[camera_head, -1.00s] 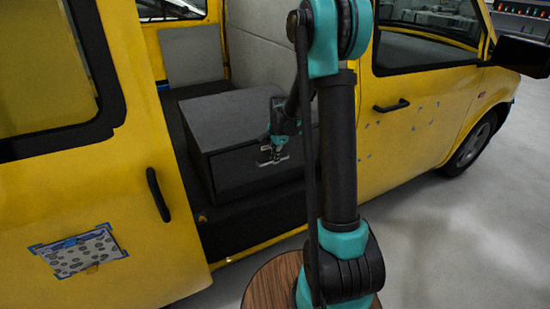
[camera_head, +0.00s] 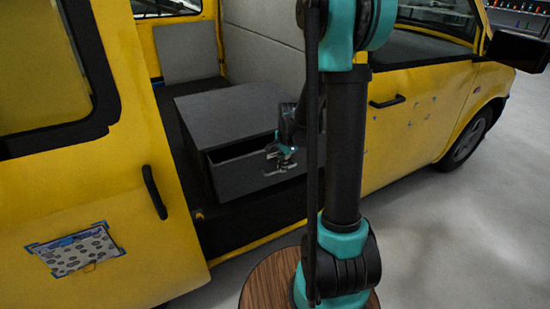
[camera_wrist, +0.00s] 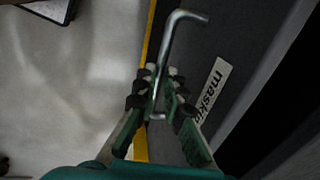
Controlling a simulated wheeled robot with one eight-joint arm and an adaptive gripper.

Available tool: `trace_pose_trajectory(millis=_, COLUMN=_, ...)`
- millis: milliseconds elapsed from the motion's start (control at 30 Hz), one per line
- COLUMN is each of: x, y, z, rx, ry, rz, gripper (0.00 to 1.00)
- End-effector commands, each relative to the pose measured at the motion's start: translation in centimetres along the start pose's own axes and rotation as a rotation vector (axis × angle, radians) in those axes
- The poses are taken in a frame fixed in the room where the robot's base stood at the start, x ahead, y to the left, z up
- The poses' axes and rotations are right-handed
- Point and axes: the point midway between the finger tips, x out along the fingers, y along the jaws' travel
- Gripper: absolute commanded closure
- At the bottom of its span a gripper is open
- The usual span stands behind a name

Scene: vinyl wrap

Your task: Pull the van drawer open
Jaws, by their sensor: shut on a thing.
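The grey van drawer (camera_head: 250,172) sits inside the open side of the yellow van and stands partly open, with a dark gap behind its front. My gripper (camera_head: 284,160) is at the drawer front. In the wrist view my gripper (camera_wrist: 158,98) is shut on the metal bar handle (camera_wrist: 170,45), whose bent end sticks out past the fingers. A white label with partly readable lettering (camera_wrist: 212,88) is on the drawer front beside the handle. The drawer's inside is mostly hidden by its front and my arm.
The yellow van's sliding door (camera_head: 110,200) is to the left, with a black handle. The front door (camera_head: 425,100) is to the right. The grey floor (camera_head: 460,230) at right is clear. A grey box top (camera_head: 225,112) covers the drawer.

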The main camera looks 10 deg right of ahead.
Motion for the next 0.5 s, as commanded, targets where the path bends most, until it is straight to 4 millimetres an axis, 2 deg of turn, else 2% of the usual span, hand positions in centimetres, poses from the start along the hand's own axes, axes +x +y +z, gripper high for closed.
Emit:
trace_pose_trajectory(millis=33, x=-0.3, y=1.6, z=0.0, rx=0.003, ry=0.001, rz=0.000, gripper=1.00)
trace_pose_trajectory(millis=100, x=-0.7, y=3.5, z=0.0, rx=0.003, ry=0.001, rz=0.000, gripper=1.00)
trace_pose_trajectory(millis=500, x=-2.6, y=13.8, z=0.1, rx=0.005, ry=0.001, rz=-0.001, gripper=1.00)
